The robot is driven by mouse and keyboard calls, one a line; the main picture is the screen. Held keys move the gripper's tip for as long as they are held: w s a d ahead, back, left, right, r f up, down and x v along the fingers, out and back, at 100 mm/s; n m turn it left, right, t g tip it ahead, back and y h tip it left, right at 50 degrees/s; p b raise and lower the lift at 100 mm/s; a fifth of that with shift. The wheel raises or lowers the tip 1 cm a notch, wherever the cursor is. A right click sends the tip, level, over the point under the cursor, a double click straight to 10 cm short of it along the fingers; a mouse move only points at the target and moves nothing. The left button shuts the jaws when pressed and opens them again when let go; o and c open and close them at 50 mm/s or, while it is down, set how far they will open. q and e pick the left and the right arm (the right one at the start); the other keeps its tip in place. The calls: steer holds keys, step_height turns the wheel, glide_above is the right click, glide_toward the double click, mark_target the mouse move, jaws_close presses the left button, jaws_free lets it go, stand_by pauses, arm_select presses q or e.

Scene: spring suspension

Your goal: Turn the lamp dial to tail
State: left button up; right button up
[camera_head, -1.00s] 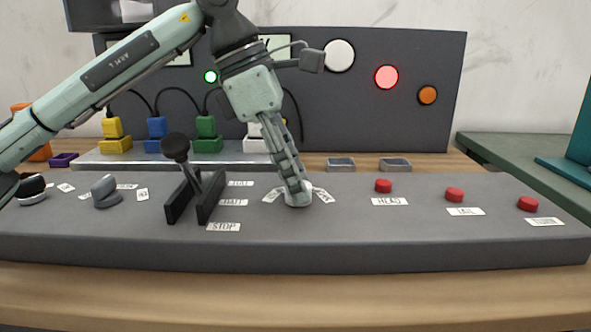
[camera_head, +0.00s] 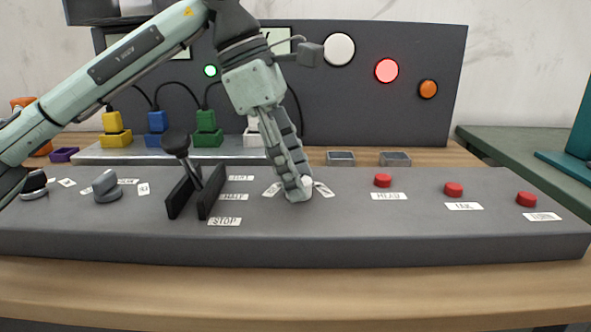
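A small white dial (camera_head: 307,184) stands on the grey console (camera_head: 400,245), flanked by small labels too blurred to read. My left gripper (camera_head: 298,196) reaches down over it. Its fingers are seen nearly edge-on in front of the dial and hide most of it, so their gap does not show. I cannot tell whether they grip the dial. A label reading TAIL (camera_head: 463,206) lies below a red button (camera_head: 453,189) to the right. My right gripper is not in view.
A black lever (camera_head: 176,144) between two black plates stands just left of my gripper. White, red and orange round lamps (camera_head: 386,71) are on the panel behind.

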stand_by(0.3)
arm_select(q)
steer(key=v, duration=1.2)
steer(key=shift+d, duration=0.1)
